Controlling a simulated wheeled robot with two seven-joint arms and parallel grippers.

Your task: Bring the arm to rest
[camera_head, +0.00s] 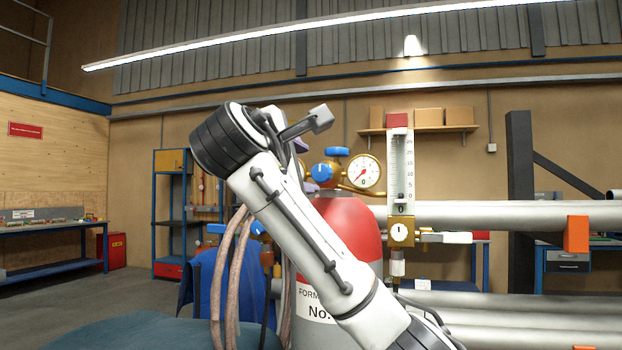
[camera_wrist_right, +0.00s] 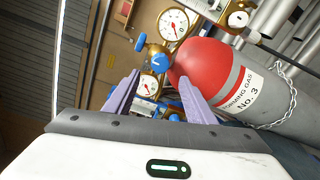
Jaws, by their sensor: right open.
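My right arm rises from the lower right of the head view, its wrist raised before the gas cylinder. My right gripper (camera_wrist_right: 158,84) shows in the wrist view with its two purple fingers apart and nothing between them. The regulator's blue knobs and a gauge show beyond the fingers. In the head view the gripper is mostly hidden behind the wrist; only bits of purple show. My left gripper is in neither view.
A red-topped gas cylinder (camera_head: 348,222) stands behind the arm, with a pressure gauge (camera_head: 363,173) and a flowmeter (camera_head: 400,170) beside it. Hoses (camera_head: 232,270) hang left of the arm. Large pipes (camera_head: 500,215) lie at right. Open floor (camera_head: 75,300) shows at left.

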